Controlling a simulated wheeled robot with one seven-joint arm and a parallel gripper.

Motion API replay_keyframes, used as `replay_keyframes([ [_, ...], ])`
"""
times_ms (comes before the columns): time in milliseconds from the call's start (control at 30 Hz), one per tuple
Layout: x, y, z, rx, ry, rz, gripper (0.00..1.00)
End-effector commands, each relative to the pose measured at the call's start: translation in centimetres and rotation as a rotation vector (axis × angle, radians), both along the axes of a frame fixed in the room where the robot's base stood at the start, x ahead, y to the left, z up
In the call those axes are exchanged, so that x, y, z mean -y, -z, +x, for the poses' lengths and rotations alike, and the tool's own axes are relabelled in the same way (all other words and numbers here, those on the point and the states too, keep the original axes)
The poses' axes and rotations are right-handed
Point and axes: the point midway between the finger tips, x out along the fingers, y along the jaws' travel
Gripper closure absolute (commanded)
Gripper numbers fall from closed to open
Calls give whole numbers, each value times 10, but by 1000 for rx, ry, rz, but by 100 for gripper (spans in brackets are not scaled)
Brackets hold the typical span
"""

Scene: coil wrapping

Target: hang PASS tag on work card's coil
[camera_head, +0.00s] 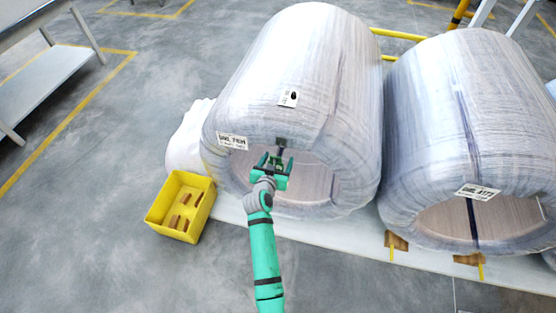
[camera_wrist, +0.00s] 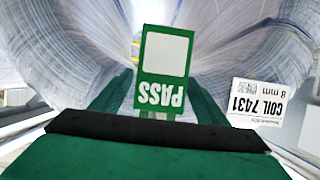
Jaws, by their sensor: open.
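The large wrapped coil (camera_head: 305,60) on the left carries a white label (camera_head: 232,140) on its front rim. The label reads COIL 7431 in the wrist view (camera_wrist: 262,103). The green PASS tag (camera_wrist: 165,65), with a white panel, shows upside down between my open fingers in the wrist view. A small dark piece (camera_head: 281,143) sits on the rim just above my gripper. Whether the tag touches the coil or a finger is unclear. No work card is identifiable.
A second wrapped coil (camera_head: 465,110) with its own label (camera_head: 478,192) stands close on the right. A yellow bin (camera_head: 163,229) with several brown blocks stands on the floor at left. Wooden chocks (camera_head: 396,241) sit below the right coil.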

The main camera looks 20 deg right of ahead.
Motion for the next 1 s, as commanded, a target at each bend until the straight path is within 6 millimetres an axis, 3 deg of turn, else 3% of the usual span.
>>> replay_keyframes([
  [533,-47,-33,-69,-2,-2,-1,32],
  [1000,-54,-39,-80,-1,-1,0,32],
])
